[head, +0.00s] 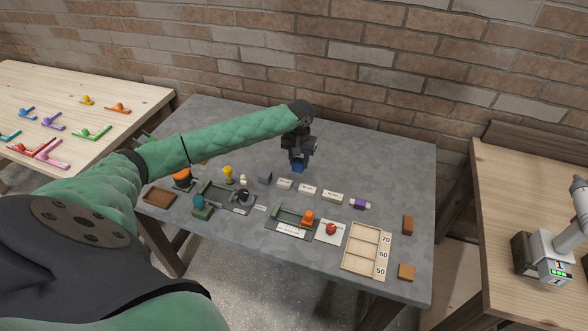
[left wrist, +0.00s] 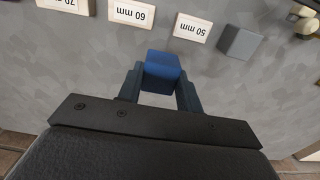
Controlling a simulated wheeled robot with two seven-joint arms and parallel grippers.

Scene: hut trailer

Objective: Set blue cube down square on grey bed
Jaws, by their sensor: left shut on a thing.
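My left gripper (head: 299,160) is shut on the blue cube (head: 298,167), over the back middle of the grey table. In the left wrist view the blue cube (left wrist: 162,70) sits between the two fingertips, its far part sticking out past them. I cannot tell its height above the table. Two grey-based fixtures with green parts stand nearer the front: one (head: 268,226) at front middle with a scale strip and orange piece, another (head: 220,186) to its left. I cannot tell which is the grey bed. My right gripper is not in view.
Marked white blocks (head: 307,189) stand in a row in front of the gripper, with a grey cube (head: 265,178) left of them. A purple-and-white piece (head: 360,204), a red ball (head: 331,229) and a wooden tray (head: 347,265) lie right. The table's back right is clear.

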